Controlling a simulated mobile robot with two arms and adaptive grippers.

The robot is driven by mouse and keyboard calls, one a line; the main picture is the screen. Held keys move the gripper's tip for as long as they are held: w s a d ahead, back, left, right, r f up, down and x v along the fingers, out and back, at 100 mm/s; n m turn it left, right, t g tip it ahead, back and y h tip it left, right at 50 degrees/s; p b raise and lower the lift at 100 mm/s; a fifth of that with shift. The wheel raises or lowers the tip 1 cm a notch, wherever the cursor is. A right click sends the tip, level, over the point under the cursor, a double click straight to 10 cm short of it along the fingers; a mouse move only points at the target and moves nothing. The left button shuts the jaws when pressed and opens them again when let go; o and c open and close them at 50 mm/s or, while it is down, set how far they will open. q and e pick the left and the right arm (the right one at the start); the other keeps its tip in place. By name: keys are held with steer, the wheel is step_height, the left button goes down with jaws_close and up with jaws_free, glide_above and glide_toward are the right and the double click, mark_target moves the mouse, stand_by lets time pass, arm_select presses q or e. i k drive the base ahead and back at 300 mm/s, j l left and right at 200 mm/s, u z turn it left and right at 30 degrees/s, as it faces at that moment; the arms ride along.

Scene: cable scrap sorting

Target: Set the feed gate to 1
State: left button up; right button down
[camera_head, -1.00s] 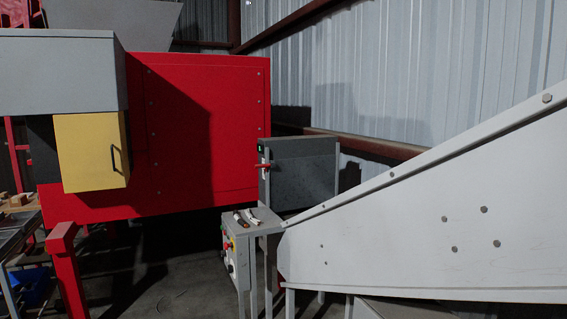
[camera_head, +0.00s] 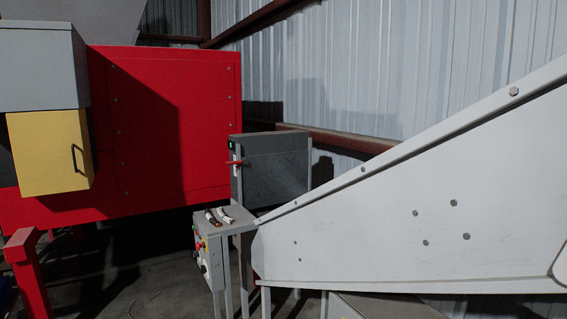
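A grey box (camera_head: 278,172) on posts stands at the middle, in front of the red machine. A red lever (camera_head: 233,162) sticks out level from its narrow left face, with a small green mark (camera_head: 232,145) above it. Below it a grey control box (camera_head: 208,258) carries coloured buttons and a pale round knob (camera_head: 203,266) on its left face. I cannot tell which of these is the feed gate control, and no setting numbers can be read. Neither of my grippers is in view.
A large white sloping panel (camera_head: 420,220) fills the right side. The red machine (camera_head: 165,130) with a yellow box (camera_head: 48,150) stands at left, and a red post (camera_head: 38,275) at lower left. Small tools (camera_head: 222,214) lie on the control box's top. Dark floor (camera_head: 150,285) shows between.

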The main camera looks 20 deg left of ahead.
mark_target(275, 178)
steer(key=i+j+z, duration=0.25)
steer(key=j+z, duration=0.25)
steer(key=j, duration=0.25)
steer(key=i+j+z, duration=0.25)
steer(key=j, duration=0.15)
steer(key=j+z, duration=0.25)
steer(key=j, duration=0.15)
steer(key=j+z, duration=0.3)
steer(key=j, duration=3.45)
steer(key=i, duration=0.05)
